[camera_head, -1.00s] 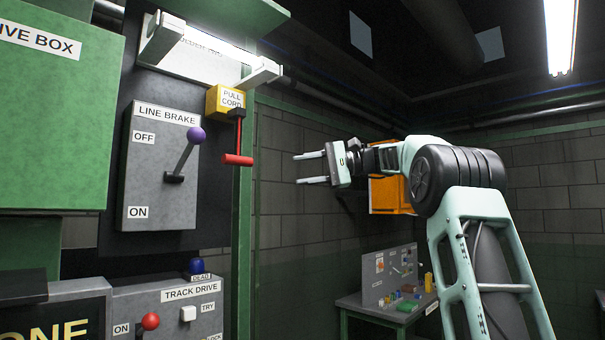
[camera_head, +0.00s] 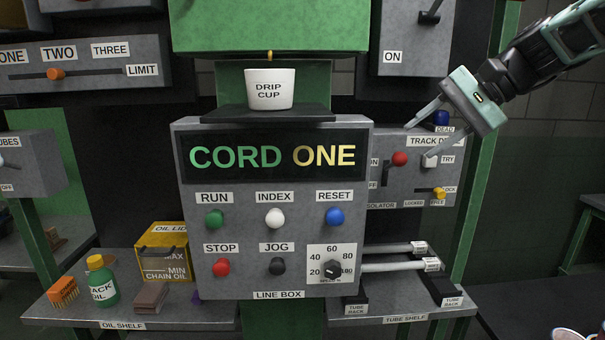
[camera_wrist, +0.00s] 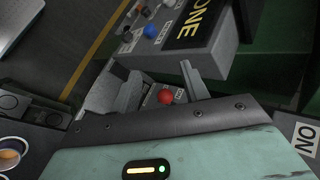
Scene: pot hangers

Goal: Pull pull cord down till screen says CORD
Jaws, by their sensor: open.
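The screen (camera_head: 272,157) on the line box shows CORD in green and ONE in yellow; part of it also shows, turned on its side, in the wrist view (camera_wrist: 200,22). The pull cord is not in view in either picture now. My gripper (camera_head: 418,146) is at the right in the head view, its two fingers apart and pointing down-left in front of the TRACK DRIVE box (camera_head: 388,187). In the wrist view my open fingers (camera_wrist: 160,72) have a red knob (camera_wrist: 166,97) showing beyond them. I see nothing held between them.
A white drip cup (camera_head: 270,90) stands on a ledge above the screen. The line box has several buttons and a dial (camera_head: 332,269). An oil shelf (camera_head: 130,318) with bottle and box is at lower left, a tube shelf (camera_head: 405,311) at lower right.

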